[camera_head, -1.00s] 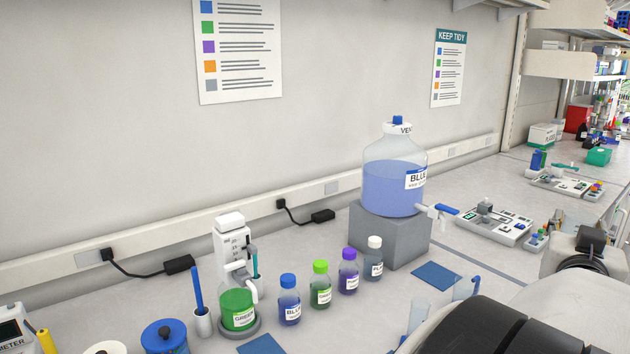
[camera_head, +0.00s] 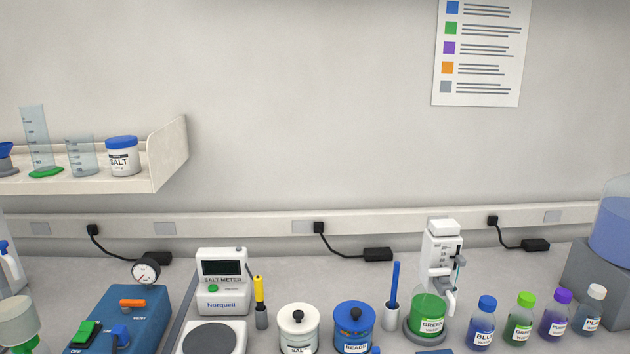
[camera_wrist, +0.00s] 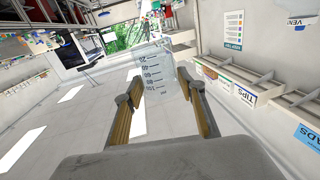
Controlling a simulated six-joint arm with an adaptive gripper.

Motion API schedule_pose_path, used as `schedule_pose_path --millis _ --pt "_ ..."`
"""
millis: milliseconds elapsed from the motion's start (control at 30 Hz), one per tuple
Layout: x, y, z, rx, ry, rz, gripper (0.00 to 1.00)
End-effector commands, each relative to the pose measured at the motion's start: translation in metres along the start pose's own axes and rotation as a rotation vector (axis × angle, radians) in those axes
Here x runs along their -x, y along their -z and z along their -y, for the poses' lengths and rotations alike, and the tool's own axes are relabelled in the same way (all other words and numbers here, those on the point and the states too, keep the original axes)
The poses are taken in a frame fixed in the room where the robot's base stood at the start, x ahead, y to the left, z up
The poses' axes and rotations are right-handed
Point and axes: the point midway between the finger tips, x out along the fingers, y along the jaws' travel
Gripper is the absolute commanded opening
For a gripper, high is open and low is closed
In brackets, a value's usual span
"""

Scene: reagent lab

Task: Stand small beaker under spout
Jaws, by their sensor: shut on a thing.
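A clear beaker with dark graduation marks (camera_wrist: 156,72) is between the fingers of my gripper (camera_wrist: 158,92) in the wrist view, and my gripper is shut on it. The beaker appears tilted in that view. In the head view, the large blue-liquid bottle (camera_head: 612,232) stands on a grey block (camera_head: 596,290) at the right edge, cut off by the frame; its spout is out of view. My gripper does not show in the head view.
A wall shelf (camera_head: 165,160) holds another beaker (camera_head: 80,156), a cylinder (camera_head: 37,140) and a salt jar (camera_head: 122,158). Below are a salt meter (camera_head: 222,275), lidded jars, a green dispenser bottle (camera_head: 428,312) and several small capped bottles. A blue device (camera_head: 120,315) stands left.

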Motion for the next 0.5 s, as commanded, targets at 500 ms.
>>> schedule_pose_path --millis 500 --pt "0.004 -0.005 0.059 0.019 0.105 0.010 0.25"
